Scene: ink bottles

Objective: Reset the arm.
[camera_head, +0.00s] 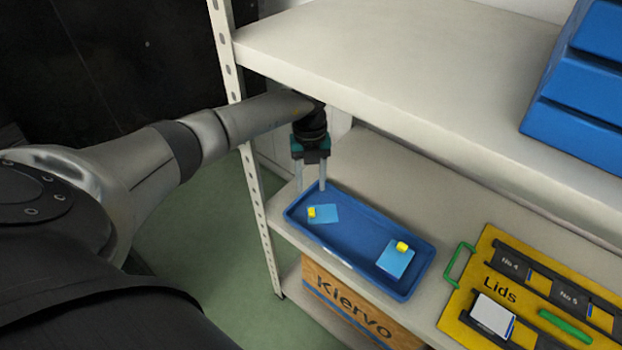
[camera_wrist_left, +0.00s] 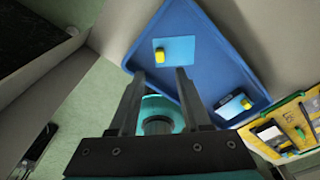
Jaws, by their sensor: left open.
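My left gripper (camera_head: 310,187) hangs down from my arm at the far left end of the lower shelf, under the upper shelf. Its two fingers are apart, with nothing seen between their tips; it also shows in the left wrist view (camera_wrist_left: 159,73). The fingertips are over or beside the left end of a blue tray (camera_head: 350,229), which the wrist view shows too (camera_wrist_left: 213,58). In the tray are two light blue pieces (camera_head: 325,213) (camera_head: 394,263), each with a small yellow block on it. My right gripper is not in view.
The upper shelf (camera_head: 400,60) lies close above my left forearm. A perforated upright (camera_head: 256,195) stands just left of the gripper. A yellow "Lids" board (camera_head: 480,272) lies right of the tray. A "Kiervo" box (camera_head: 350,300) sits below. Blue bins (camera_head: 585,100) stand on the upper shelf.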

